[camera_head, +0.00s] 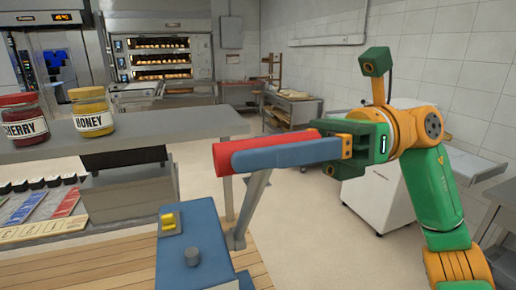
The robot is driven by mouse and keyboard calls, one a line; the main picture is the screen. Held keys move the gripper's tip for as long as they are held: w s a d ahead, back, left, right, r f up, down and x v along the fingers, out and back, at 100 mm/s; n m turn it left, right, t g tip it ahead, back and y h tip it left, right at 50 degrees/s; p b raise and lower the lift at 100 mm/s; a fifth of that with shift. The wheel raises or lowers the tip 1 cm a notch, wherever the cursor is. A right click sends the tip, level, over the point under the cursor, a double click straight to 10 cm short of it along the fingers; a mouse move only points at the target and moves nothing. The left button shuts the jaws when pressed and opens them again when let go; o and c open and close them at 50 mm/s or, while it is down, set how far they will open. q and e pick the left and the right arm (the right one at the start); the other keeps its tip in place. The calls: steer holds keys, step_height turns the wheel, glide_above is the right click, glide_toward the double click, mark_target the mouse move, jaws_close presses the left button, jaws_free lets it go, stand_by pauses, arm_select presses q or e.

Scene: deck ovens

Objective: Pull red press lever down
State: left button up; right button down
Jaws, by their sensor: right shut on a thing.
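The press lever has a red cylindrical handle (225,158) on a grey arm (255,200) that rises, slightly tilted, from a blue press base (193,245) at the lower middle. My right gripper (268,153) comes in from the right and is shut on the red handle. Its long blue finger lies along the near side of the handle; the other finger is hidden. The left end of the handle shows past the finger. My left gripper is not in view.
A grey shelf (180,128) stands left of the lever, with a cherry jar (25,118) and a honey jar (92,112) on it. A wooden counter (110,272) lies below. A yellow switch (170,222) sits on the press base. Deck ovens (162,60) stand far back.

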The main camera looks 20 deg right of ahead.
steer(key=shift+f, duration=0.1)
stand_by(0.7)
steer(key=s+f+n+b, duration=0.7)
steer(key=s+f+b, duration=0.6)
steer(key=b, duration=0.6)
step_height(320, 180, down, 19)
steer(key=s+n+b, duration=0.2)
steer(key=n+b, duration=0.3)
steer(key=b, duration=1.1)
steer(key=shift+n, duration=0.3)
steer(key=c, duration=0.7)
jaws_free()
steer(key=shift+s+d, duration=0.15)
steer(key=shift+d, duration=0.05)
steer(key=shift+o, duration=0.9)
steer(key=shift+s+r, duration=0.1)
steer(key=shift+w+r, duration=0.1)
steer(key=shift+w, duration=0.15)
